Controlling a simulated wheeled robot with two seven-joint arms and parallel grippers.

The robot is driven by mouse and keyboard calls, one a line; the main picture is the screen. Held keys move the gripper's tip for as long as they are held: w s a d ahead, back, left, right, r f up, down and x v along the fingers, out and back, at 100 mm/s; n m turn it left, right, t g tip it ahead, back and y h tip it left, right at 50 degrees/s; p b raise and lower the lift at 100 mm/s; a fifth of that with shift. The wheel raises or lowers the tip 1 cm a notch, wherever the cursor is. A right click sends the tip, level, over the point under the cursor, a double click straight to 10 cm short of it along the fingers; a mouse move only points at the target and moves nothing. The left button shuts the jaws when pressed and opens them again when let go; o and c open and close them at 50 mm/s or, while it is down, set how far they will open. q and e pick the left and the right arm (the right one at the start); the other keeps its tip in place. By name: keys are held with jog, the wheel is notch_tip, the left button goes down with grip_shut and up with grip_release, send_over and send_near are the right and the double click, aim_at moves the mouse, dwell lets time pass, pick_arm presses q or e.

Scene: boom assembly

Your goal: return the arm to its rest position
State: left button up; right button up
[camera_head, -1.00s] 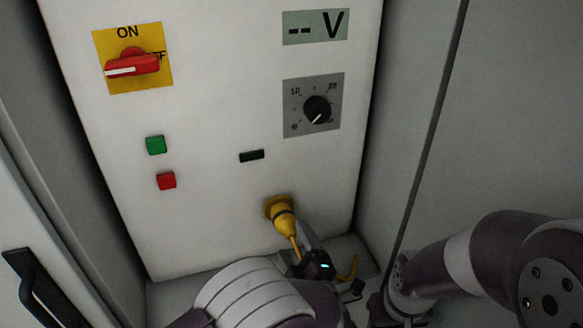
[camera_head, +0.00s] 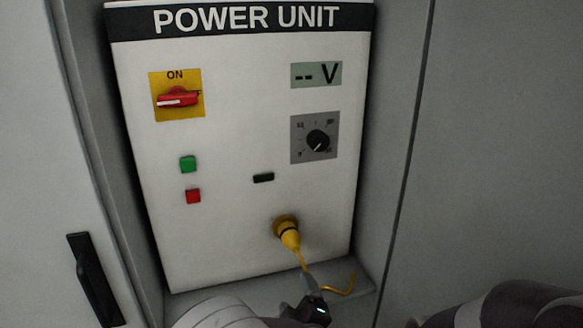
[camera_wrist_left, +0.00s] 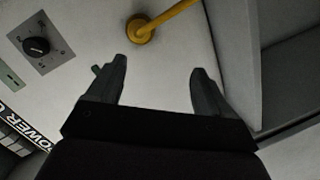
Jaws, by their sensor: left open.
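My left gripper (camera_head: 308,290) is low in the head view, just below the yellow plug. In the left wrist view its two fingers (camera_wrist_left: 157,80) are spread apart with nothing between them. The yellow plug (camera_head: 289,236) sits in its socket on the power unit panel (camera_head: 230,235), and its yellow cable (camera_head: 342,288) lies below. The plug also shows beyond the fingers in the left wrist view (camera_wrist_left: 141,29). Part of my right arm shows at the lower right of the head view; its gripper is out of view.
The panel carries a red rotary switch (camera_head: 178,97), a green button (camera_head: 188,164), a red button (camera_head: 193,196), a dial (camera_head: 318,140) and a display reading "-- V" (camera_head: 316,74). Cabinet walls stand at both sides. A door with a black handle (camera_head: 95,280) is at left.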

pick_arm(q)
jog(key=s+a+f+m+g+h, duration=0.2)
jog(key=s+a+f+m+g, duration=0.1)
jog(key=s+a+m+g, duration=1)
jog(key=s+a+g+p, duration=0.1)
jog(key=s+a, duration=0.4)
jog(key=a, duration=0.1)
jog(key=shift+s+a+f+m+h, duration=0.2)
jog(key=shift+a+f+m+h, duration=0.1)
jog(key=shift+f+h, duration=0.1)
